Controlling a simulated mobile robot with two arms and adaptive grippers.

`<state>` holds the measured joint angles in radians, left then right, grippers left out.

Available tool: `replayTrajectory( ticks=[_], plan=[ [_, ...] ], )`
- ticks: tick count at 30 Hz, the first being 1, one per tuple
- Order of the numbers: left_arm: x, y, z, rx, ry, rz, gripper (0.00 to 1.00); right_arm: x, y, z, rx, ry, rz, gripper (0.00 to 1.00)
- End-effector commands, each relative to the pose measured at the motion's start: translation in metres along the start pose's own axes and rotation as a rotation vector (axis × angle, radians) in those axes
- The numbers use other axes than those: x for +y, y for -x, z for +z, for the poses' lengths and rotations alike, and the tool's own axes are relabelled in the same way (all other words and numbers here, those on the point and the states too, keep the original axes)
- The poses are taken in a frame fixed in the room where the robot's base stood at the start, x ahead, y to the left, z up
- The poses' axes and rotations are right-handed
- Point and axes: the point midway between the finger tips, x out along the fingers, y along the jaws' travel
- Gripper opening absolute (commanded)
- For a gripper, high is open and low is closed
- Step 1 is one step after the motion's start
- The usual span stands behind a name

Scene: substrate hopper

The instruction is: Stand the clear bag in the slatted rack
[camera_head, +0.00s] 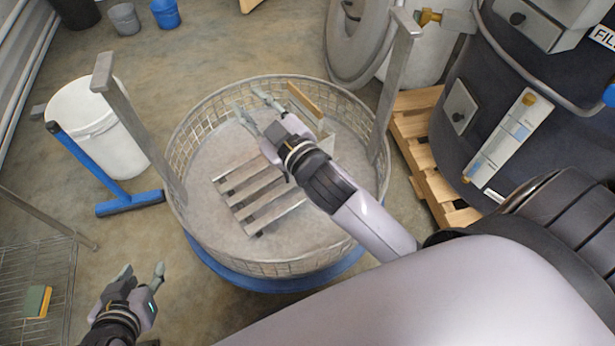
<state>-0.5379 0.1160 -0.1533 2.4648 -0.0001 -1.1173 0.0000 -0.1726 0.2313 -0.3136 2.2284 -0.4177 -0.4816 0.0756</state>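The slatted rack (262,206), with pale parallel slats, lies in the round wire-walled basin (213,232). My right gripper (250,100) reaches over the basin, above and beyond the rack, with its fingers spread and nothing visible between them. My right gripper and forearm cover part of the rack and the basin floor. I cannot make out a clear bag. My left gripper (143,270) is at the lower left, outside the basin, with its fingers apart and empty.
A tan strip (304,100) shows beside my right gripper in the basin. Metal posts (395,85) rise at the basin's sides. A white bucket (95,125) and a blue squeegee (128,203) are left. A dark tank (470,120) on a wooden pallet (418,130) stands right.

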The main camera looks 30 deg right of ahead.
Motion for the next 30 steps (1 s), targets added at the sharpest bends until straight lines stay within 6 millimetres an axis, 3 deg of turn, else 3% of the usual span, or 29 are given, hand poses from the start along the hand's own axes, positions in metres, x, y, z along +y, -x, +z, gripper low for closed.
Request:
replayTrajectory(
  ticks=[1, 3, 6, 9, 12, 30],
  plan=[
    [0.000, 0.000, 0.000, 0.000, 0.000, 0.000, 0.40, -0.004, 0.021, 0.031, -0.137, -0.086, -0.014, 0.30],
    [0.000, 0.000, 0.000, 0.000, 0.000, 0.000, 0.40, -0.014, 0.051, 0.068, -0.317, -0.187, -0.046, 0.30],
    [0.000, 0.000, 0.000, 0.000, 0.000, 0.000, 0.40, -0.031, 0.095, 0.104, -0.524, -0.297, -0.104, 0.30],
    [0.000, 0.000, 0.000, 0.000, 0.000, 0.000, 0.40, -0.046, 0.130, 0.123, -0.663, -0.367, -0.156, 0.30],
    [0.000, 0.000, 0.000, 0.000, 0.000, 0.000, 0.40, -0.055, 0.149, 0.131, -0.735, -0.402, -0.188, 0.30],
    [0.000, 0.000, 0.000, 0.000, 0.000, 0.000, 0.39, -0.058, 0.155, 0.133, -0.756, -0.410, -0.199, 0.30]
  ],
)
